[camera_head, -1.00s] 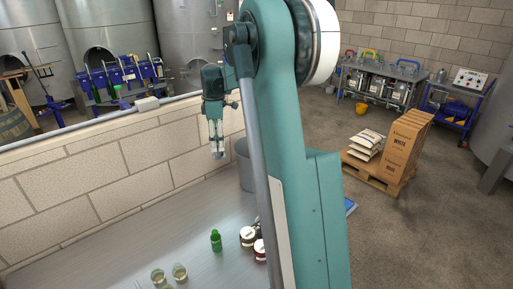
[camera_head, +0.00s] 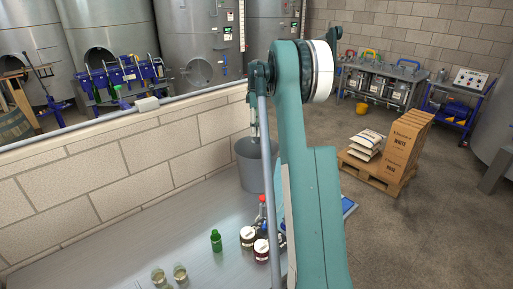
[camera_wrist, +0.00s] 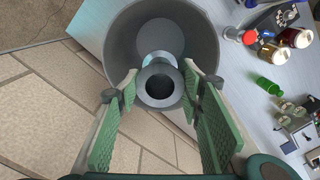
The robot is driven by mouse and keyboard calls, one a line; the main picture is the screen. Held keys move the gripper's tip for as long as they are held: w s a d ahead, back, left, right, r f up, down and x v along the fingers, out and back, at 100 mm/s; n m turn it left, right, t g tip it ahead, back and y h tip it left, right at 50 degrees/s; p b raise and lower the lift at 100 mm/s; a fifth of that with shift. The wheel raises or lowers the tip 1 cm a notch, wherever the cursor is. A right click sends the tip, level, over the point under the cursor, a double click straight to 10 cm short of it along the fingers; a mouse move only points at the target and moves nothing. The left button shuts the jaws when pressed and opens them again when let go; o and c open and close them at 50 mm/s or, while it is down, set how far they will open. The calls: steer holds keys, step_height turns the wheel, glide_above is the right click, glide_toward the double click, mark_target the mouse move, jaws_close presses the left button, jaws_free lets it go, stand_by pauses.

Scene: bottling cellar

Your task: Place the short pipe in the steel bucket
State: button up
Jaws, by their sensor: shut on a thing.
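The steel bucket (camera_head: 250,170) stands on the grey table against the block wall, partly hidden by my arm in the head view. In the wrist view the bucket (camera_wrist: 205,50) lies open below my gripper, and its visible floor is bare. My gripper (camera_wrist: 160,83) is shut on the short pipe (camera_wrist: 158,61), a grey metal tube seen end-on with a dark bore. The pipe overlaps the bucket's opening and near wall in this view; its exact height over the rim cannot be told.
A green bottle (camera_head: 216,240), several jars (camera_head: 248,237) and two glasses (camera_head: 180,272) stand on the table in front of the bucket. A red-capped bottle (camera_wrist: 249,37) is near the bucket. The block wall (camera_head: 120,165) runs along the table's back. Bare tabletop lies at left.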

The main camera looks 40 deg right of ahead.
step_height(320, 180, down, 17)
steer(key=shift+a+f, duration=0.15)
steer(key=shift+f, duration=0.15)
stand_by(0.3)
step_height(320, 180, down, 6)
stand_by(0.5)
steer(key=shift+f, duration=1.85)
steer(key=shift+f, duration=0.2)
steer(key=o, duration=1.1)
steer(key=shift+r, duration=0.2)
